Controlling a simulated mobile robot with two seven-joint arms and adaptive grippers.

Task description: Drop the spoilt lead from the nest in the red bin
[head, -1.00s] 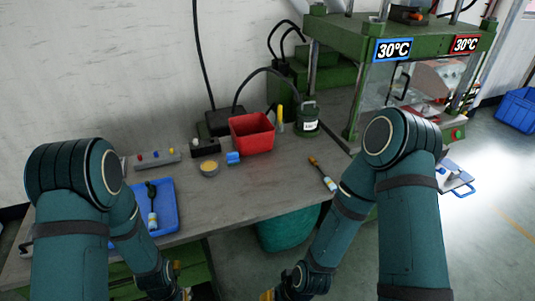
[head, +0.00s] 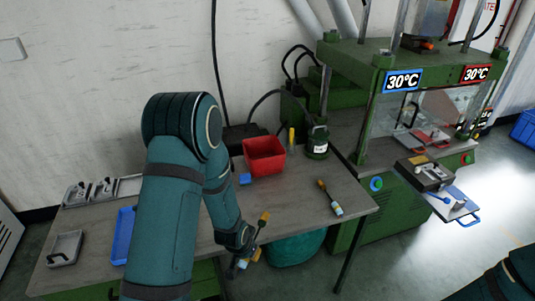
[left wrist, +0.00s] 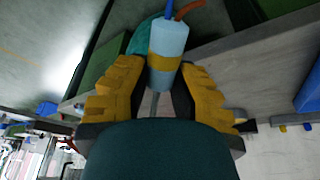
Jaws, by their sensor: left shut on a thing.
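I cannot make out the nest surely. My right gripper is out of view.
A brush-like tool (head: 331,198) lies on the table's right part. A small blue block (head: 245,179) sits beside the bin, and a green canister (head: 317,143) stands right of it. My left arm partly hides a blue tray (head: 122,236). The press (head: 372,135) stands at right.

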